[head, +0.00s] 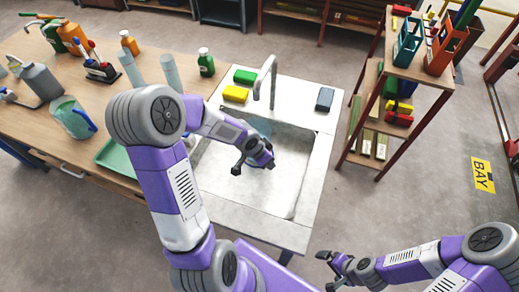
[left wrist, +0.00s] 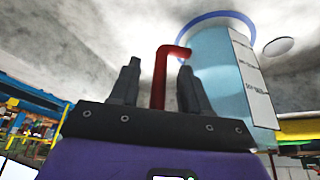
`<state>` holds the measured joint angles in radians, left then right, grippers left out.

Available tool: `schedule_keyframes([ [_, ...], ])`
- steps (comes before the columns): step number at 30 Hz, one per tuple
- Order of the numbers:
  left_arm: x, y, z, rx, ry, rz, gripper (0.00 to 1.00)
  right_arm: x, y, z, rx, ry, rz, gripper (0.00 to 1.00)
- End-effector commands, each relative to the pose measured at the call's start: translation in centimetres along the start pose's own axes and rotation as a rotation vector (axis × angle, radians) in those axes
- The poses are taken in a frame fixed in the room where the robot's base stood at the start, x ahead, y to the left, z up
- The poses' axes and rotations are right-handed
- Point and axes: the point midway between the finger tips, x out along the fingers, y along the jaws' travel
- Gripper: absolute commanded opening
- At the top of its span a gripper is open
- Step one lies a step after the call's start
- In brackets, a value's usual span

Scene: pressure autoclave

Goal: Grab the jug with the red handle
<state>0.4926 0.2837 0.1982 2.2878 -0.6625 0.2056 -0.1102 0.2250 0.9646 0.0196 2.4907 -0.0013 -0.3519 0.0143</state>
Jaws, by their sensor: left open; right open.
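The jug with the red handle (left wrist: 218,75) shows in the left wrist view as a clear bluish body with a blue rim and a white label. Its red handle (left wrist: 161,78) stands between the two fingers of my left gripper (left wrist: 158,88), which is open and not closed on it. Whether the fingers touch the handle, I cannot tell. In the head view my left gripper (head: 252,164) is down in the sink (head: 287,185), and a pale blue part of the jug (head: 262,126) shows behind it; its handle is hidden there. My right gripper (head: 328,268) is open and empty, right of the sink.
A tap (head: 266,80), a yellow sponge (head: 236,94) and a green sponge (head: 244,76) are at the sink's back edge. A pale green jug with a blue handle (head: 70,118) stands on the wooden table among bottles. A shelf rack (head: 378,125) stands to the right.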

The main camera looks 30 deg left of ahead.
Motion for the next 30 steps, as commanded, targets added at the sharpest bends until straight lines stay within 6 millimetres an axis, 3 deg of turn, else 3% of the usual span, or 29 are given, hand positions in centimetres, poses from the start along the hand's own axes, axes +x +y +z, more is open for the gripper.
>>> schedule_keyframes([
  [8,0.26,-0.02,-0.08,0.0,0.001,-0.001,0.47,0.12,0.03,-0.02,0.0,0.0,0.0,1.0],
  [18,0.25,-0.02,-0.07,0.0,0.001,-0.001,0.0,0.12,0.03,-0.02,0.0,0.0,0.0,1.0],
  [30,0.2,-0.05,-0.17,0.001,0.004,-0.002,0.0,0.12,0.03,-0.02,0.0,0.0,0.0,1.0],
])
